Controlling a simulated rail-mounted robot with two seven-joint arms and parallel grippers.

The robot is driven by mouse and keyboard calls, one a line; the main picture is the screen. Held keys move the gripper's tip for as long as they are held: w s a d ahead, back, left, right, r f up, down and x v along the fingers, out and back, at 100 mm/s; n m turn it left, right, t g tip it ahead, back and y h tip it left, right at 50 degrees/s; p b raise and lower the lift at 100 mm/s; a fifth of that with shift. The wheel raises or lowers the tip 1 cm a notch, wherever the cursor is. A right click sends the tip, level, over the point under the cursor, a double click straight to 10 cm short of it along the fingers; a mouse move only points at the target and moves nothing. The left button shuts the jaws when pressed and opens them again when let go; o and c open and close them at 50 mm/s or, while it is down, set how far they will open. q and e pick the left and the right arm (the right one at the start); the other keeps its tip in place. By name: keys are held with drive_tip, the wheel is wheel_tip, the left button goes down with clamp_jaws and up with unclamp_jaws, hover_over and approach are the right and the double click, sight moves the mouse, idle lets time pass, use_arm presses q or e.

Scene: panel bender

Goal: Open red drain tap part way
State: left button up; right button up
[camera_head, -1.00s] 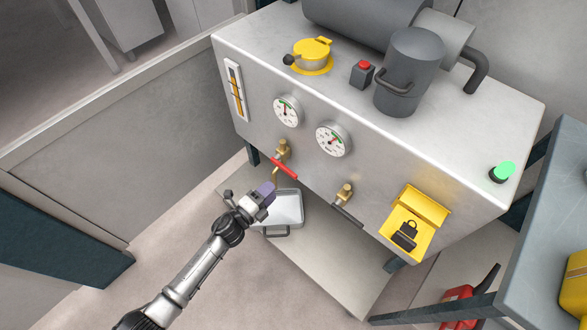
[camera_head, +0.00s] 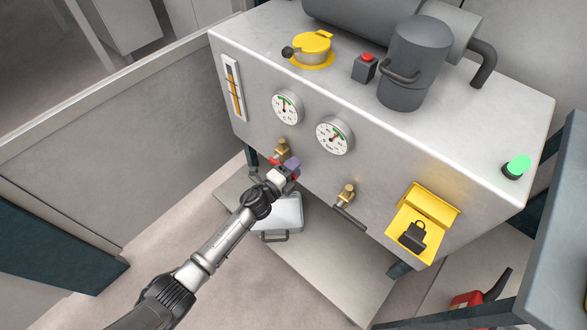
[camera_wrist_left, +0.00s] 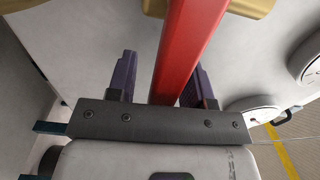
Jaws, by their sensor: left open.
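The red drain tap has a brass body (camera_head: 282,148) on the front of the grey tank, left of centre. Its red lever is mostly hidden by my left gripper (camera_head: 284,165) in the head view. In the left wrist view the red lever (camera_wrist_left: 188,45) runs between the two purple fingers of my left gripper (camera_wrist_left: 162,78). The fingers are open, one on each side of the lever, with a visible gap on the left side. My right gripper is in neither view.
A second brass tap with a dark lever (camera_head: 348,208) is to the right. A yellow padlock box (camera_head: 423,212) sits further right. Two gauges (camera_head: 334,136) are above the taps. A metal drain pan (camera_head: 284,214) stands below on the shelf (camera_head: 325,262).

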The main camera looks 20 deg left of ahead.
use_arm(q)
clamp_jaws()
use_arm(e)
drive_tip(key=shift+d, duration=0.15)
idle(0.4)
